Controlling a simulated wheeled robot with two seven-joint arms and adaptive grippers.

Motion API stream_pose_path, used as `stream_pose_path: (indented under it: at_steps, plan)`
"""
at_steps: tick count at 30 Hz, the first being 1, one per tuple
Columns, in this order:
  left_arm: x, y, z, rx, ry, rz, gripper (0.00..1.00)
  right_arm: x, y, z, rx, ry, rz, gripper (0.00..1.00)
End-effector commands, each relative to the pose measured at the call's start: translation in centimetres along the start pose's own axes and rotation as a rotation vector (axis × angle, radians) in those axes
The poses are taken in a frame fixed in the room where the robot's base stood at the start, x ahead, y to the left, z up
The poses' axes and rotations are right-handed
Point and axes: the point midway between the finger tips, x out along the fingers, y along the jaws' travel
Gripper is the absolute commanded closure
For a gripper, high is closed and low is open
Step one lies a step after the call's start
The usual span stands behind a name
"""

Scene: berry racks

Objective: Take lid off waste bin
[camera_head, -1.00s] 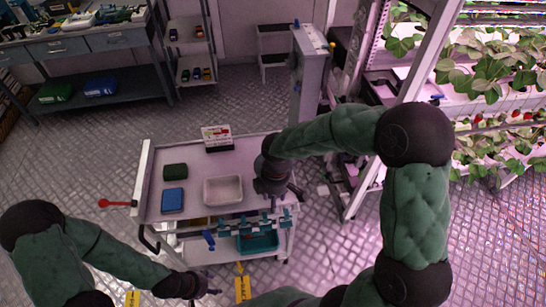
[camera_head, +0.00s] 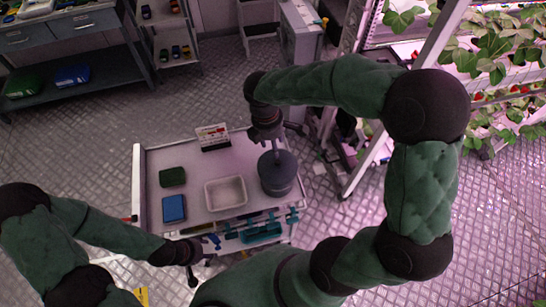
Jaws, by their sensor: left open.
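The waste bin (camera_head: 278,183) is a dark grey round container at the right end of the cart top. Its dark round lid (camera_head: 279,162) appears to sit on top. My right gripper (camera_head: 271,146) points down just behind and above the lid. Its fingers are dark and small, and I cannot tell whether they touch the lid or are open or shut. My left gripper (camera_head: 205,246) is open and empty at the cart's front edge, left of the bin and well apart from it.
The cart top (camera_head: 230,165) also holds a white tray (camera_head: 225,193), a blue box (camera_head: 174,208), a dark green box (camera_head: 172,177) and a small sign box (camera_head: 213,137). Teal tools (camera_head: 262,233) line the front edge. A plant rack (camera_head: 490,70) stands at right.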

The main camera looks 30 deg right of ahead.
Motion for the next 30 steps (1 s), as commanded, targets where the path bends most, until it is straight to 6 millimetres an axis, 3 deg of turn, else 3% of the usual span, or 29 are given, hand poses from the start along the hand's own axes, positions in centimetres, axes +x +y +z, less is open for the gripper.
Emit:
stream_pose_path:
  at_steps: [6,16,25,30]
  plan:
    - [0.6,-0.2,0.1,0.0,-0.002,0.0,0.46,3.5,-0.1,0.0,0.001,-0.001,-0.004,0.52]
    - [0.9,-0.3,0.0,0.0,-0.001,0.0,0.46,5.4,-0.1,0.0,0.001,0.001,-0.002,0.52]
    - [1.7,-0.6,0.0,0.0,-0.001,0.0,0.46,9.4,-0.2,0.0,0.001,0.001,-0.004,0.52]
    - [1.7,-0.6,0.0,0.0,-0.001,0.0,0.46,9.8,-0.1,0.0,0.002,0.001,-0.001,0.52]
